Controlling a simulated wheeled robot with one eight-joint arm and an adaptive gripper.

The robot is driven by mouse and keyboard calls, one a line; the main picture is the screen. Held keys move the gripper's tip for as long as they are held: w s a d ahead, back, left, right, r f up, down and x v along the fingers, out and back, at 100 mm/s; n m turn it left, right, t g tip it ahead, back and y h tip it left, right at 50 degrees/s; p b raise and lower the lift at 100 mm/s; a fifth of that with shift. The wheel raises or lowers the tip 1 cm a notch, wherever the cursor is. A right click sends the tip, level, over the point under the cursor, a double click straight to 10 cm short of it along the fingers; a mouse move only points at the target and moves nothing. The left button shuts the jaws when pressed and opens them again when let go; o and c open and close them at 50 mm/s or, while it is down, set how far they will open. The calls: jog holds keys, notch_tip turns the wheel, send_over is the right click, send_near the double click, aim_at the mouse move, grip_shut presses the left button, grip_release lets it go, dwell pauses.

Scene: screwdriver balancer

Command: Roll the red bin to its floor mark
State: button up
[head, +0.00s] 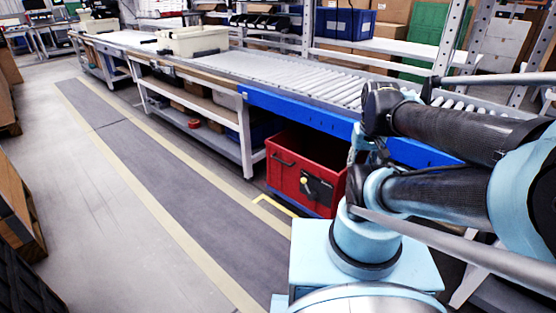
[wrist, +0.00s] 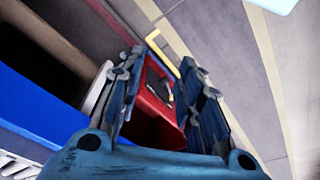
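The red bin (head: 285,179) stands on a low blue base beside the conveyor's near edge, with a dark handle on one side and a black-and-yellow fitting on another. My arm covers its right part in the head view. A yellow corner line (head: 275,204) lies on the floor just in front of the bin. In the wrist view, the line (wrist: 158,44) shows beyond the fingertips. My gripper (wrist: 162,60) has its two fingers apart, with the red bin (wrist: 159,82) showing between and beyond them. Contact cannot be told. In the head view, the gripper is mostly hidden behind my arm.
The roller conveyor (head: 300,76) with a blue side rail (head: 290,107) runs above and behind the bin. A shelved bench (head: 195,110) stands to its left. The grey walkway (head: 150,170) with pale edge stripes is clear. Cardboard boxes (head: 15,205) stand at far left.

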jog(key=w+a+r+n, duration=0.3)
jog(key=w+r, duration=0.4)
jog(key=w, duration=0.6)
jog(key=n+h, duration=0.1)
jog(key=n, duration=0.6)
send_over(281, 161)
jog(key=s+a, duration=0.2)
jog(key=s+a+f+x, duration=0.1)
jog(key=s+x, duration=0.1)
jog(key=x, duration=0.9)
jog(key=s+a+x, duration=0.1)
jog(key=s+x, duration=0.1)
jog(key=x, duration=1.5)
jog(key=s+x, duration=0.1)
jog(key=x, duration=1)
jog(key=shift+s+d+f, duration=0.15)
jog(key=shift+f, duration=0.3)
